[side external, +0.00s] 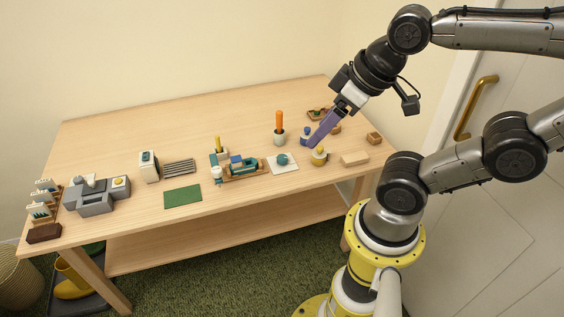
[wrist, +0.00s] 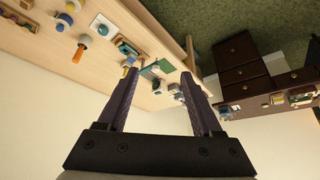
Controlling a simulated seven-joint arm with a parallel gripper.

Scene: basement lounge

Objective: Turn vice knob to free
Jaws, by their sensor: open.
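A teal and blue vice-like device (side external: 243,168) sits on a wooden base near the middle of the table's front half. A small white and teal knob-like part (side external: 217,173) is at its left end; I cannot tell its setting. The device also shows in the wrist view (wrist: 128,47), partly beside my left finger. My gripper (side external: 318,143) has long purple fingers, pointing down and left above the table's right part, to the right of the device. In the wrist view my gripper (wrist: 160,73) is open, with nothing between the fingers.
An orange-handled tool (side external: 279,122) stands in a holder behind the device. A white plate with a teal part (side external: 282,163) lies right of the device. A green mat (side external: 183,197) lies left.

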